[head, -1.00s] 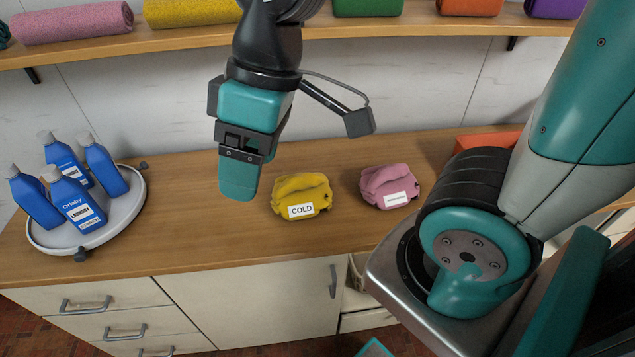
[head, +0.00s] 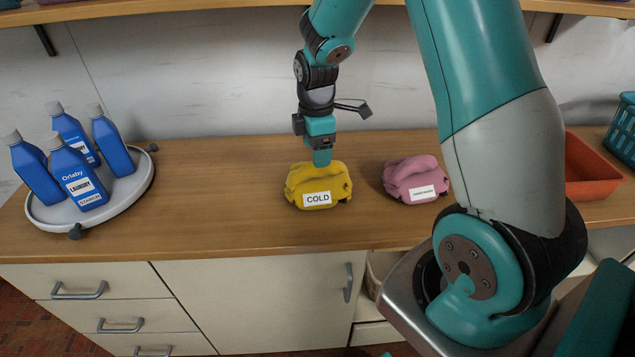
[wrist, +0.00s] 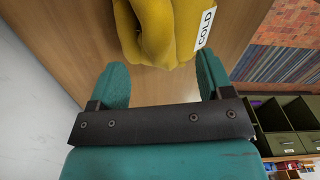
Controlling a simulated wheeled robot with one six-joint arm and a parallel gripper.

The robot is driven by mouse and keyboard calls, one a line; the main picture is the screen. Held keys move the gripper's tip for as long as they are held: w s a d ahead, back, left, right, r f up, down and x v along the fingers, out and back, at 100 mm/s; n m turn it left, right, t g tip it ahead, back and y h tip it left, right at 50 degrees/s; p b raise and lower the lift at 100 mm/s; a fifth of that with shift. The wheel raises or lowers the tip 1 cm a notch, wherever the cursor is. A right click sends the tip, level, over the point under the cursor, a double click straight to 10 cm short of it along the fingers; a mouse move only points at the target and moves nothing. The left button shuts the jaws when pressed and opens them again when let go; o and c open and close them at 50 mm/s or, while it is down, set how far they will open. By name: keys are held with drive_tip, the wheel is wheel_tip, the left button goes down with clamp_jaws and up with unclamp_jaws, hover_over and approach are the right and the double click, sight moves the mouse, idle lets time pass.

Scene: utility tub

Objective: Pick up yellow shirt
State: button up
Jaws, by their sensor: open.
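The yellow shirt (head: 318,185) is a folded bundle with a white "COLD" label, lying on the wooden counter. In the wrist view the yellow shirt (wrist: 165,30) is just beyond the fingertips, roughly in line with the gap between them. My gripper (head: 321,158) is over the shirt's back edge in the head view, pointing down. In the wrist view my gripper (wrist: 160,80) has its two teal fingers apart with nothing between them. I cannot tell whether a fingertip touches the cloth.
A pink folded bundle (head: 415,180) with a white label lies right of the yellow shirt. Several blue laundry bottles (head: 80,178) stand on a round tray (head: 118,200) at left. An orange bin (head: 590,172) is at right. Counter between tray and shirt is clear.

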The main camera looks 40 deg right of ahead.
drive_tip(key=shift+d+f+p, duration=0.2)
drive_tip(key=shift+f+p, duration=0.25)
drive_tip(key=shift+f, duration=2.25)
drive_tip(key=c, duration=1.1)
drive_tip(key=shift+r, duration=0.35)
drive_tip(key=shift+c, duration=0.6)
wheel_tip(320, 180, up, 9)
drive_tip(key=shift+r+b, duration=0.2)
drive_tip(key=shift+b, duration=0.15)
